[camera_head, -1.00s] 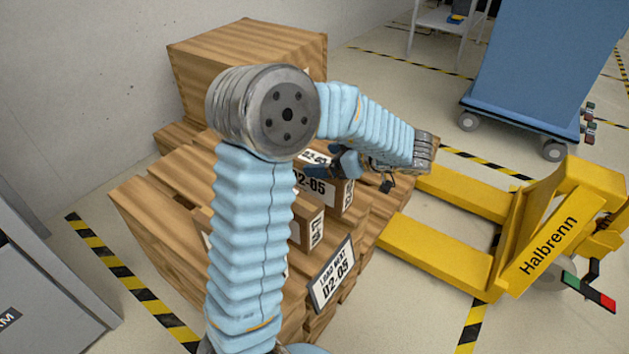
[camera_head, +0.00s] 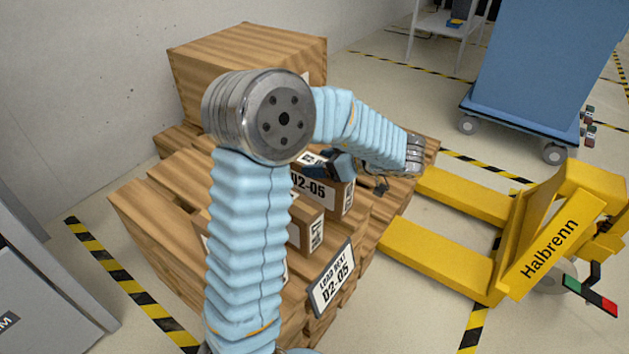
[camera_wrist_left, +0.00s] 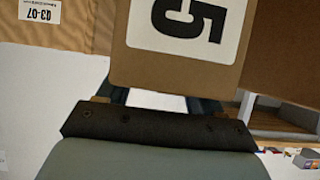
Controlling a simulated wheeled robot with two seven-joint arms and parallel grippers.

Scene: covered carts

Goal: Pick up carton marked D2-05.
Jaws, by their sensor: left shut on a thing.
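The carton marked D2-05 (camera_head: 341,200) is a small brown box on the wooden stack in the head view, partly behind my left arm. Its label also fills much of the left wrist view, where a large 5 shows on the carton (camera_wrist_left: 181,72). My left gripper (camera_head: 340,166) is at the carton's top right side and is shut on it. In the left wrist view the gripper's fingers (camera_wrist_left: 158,102) meet the carton's near edge. I cannot tell whether the carton is clear of the surface under it. My right gripper is not in view.
Another small carton (camera_head: 307,228) sits in front. A placard reading D2-05 (camera_head: 333,278) is on the stack's front. A large wooden box (camera_head: 245,65) stands behind. A yellow pallet jack (camera_head: 545,235) is at the right, and a blue covered cart (camera_head: 545,60) beyond it.

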